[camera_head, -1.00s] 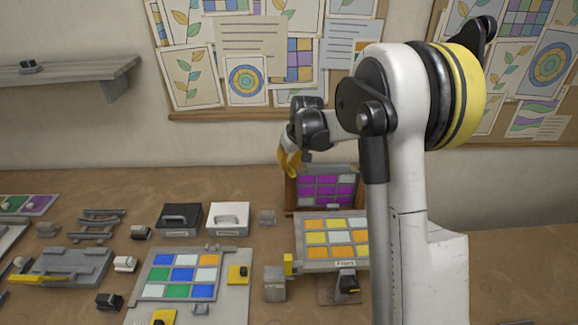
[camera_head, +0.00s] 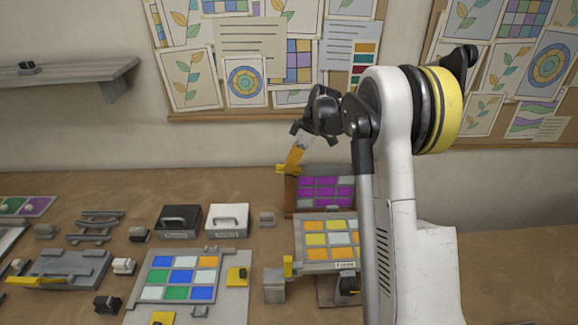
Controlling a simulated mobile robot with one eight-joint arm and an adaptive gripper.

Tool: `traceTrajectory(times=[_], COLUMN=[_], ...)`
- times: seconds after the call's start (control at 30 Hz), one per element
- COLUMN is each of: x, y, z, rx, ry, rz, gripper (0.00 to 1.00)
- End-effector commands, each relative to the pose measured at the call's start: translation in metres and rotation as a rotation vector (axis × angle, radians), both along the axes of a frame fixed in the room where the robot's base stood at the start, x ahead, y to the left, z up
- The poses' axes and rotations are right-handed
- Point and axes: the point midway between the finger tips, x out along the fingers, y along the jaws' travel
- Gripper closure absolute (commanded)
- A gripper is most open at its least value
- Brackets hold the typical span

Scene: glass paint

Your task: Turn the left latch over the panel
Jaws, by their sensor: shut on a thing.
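The panel (camera_head: 326,187) with purple and pale grey squares stands upright in a brown wooden frame (camera_head: 291,193) at the back of the table. My gripper (camera_head: 288,168), with yellow fingers, reaches down at the frame's upper left corner. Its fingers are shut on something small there. This appears to be the left latch, but the fingers hide it and its angle cannot be told. A small grey piece sits at the bottom of the purple panel.
An orange and yellow panel (camera_head: 331,240) stands in front, with a grey block (camera_head: 275,285) beside it. A blue, green and white panel (camera_head: 180,277) lies to the left. Black (camera_head: 178,220) and white (camera_head: 229,220) boxes stand behind it. The table's right side is clear.

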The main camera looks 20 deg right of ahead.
Motion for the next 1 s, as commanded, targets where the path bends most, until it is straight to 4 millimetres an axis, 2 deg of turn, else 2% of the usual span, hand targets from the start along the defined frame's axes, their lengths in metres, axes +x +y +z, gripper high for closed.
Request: traceTrajectory(times=[0.4,1.0], x=[0.0004,0.0004], y=[-0.0003,-0.0002], z=[-0.0003,-0.0006], rx=[-0.001,-0.001], ry=[0.001,0.002], rz=[0.205,0.238], gripper=[1.0,1.0])
